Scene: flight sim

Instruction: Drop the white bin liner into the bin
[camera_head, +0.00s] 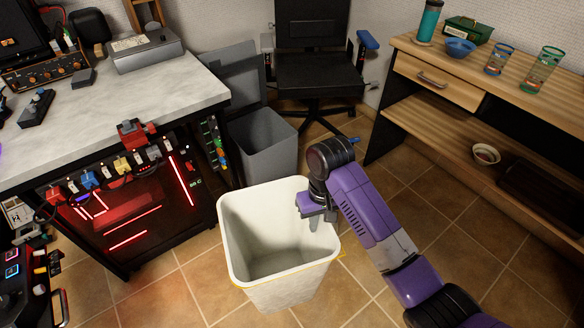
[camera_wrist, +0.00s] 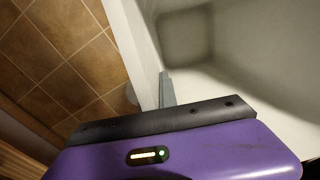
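The white bin liner (camera_head: 256,282) is a tall, tapered, open-topped tub, upright and empty, in the middle of the head view. My gripper (camera_head: 318,214) is at its right rim and appears shut on the wall there. In the wrist view, a grey finger (camera_wrist: 166,90) lies along the inner side of the liner's pale wall (camera_wrist: 240,75); the other finger is not clear. The grey bin (camera_head: 265,150) stands behind the liner, its lid raised at the back. Whether the liner's base touches the floor is hard to tell.
A black chair (camera_head: 318,75) stands behind the bin. A wooden shelf unit (camera_head: 480,85) with cups and bowls is on the right. Tiled floor (camera_head: 425,190) is clear between.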

